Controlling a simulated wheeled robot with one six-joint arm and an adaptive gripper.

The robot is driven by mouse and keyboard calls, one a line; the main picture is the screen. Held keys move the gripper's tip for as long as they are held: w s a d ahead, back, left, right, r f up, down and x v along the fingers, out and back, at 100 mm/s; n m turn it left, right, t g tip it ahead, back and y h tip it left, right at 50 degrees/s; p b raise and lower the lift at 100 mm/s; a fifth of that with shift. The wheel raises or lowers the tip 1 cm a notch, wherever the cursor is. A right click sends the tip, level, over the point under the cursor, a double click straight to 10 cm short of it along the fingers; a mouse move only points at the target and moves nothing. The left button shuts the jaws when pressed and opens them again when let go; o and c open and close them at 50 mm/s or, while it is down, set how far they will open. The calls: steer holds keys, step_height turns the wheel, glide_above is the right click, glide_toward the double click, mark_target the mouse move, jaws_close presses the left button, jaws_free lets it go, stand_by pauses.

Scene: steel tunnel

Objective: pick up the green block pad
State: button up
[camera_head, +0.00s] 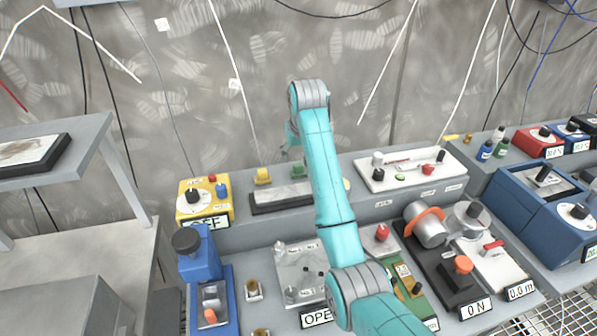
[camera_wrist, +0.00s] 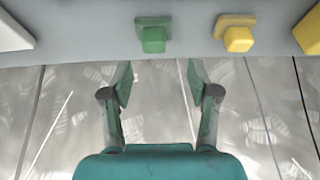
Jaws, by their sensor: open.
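The green block pad (camera_wrist: 154,40) is a small green block on a green base. It sits on a grey ledge at the top of the wrist view, and in the head view it shows at the back (camera_head: 297,171), just left of my arm. My gripper (camera_wrist: 159,80) is open and empty, its two fingers apart. In the wrist view the block lies beyond the fingertips, in line with the gap between them. In the head view my gripper is mostly hidden behind my arm.
A yellow block (camera_wrist: 238,38) on a yellow base stands beside the green one. A dark flat tray (camera_head: 282,198) lies in front of both. A yellow box (camera_head: 203,203) with a knob stands to the left, and a white panel (camera_head: 410,168) to the right. The patterned wall is behind.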

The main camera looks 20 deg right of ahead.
mark_target(299, 165)
steer(key=shift+s+d+x, duration=0.15)
steer(key=shift+d+x, duration=0.05)
steer(key=shift+x, duration=1.35)
steer(key=shift+s+d+x, duration=0.1)
steer(key=shift+d+x, duration=0.05)
steer(key=shift+x, duration=1.35)
steer(key=shift+f, duration=0.15)
steer(key=c, duration=1)
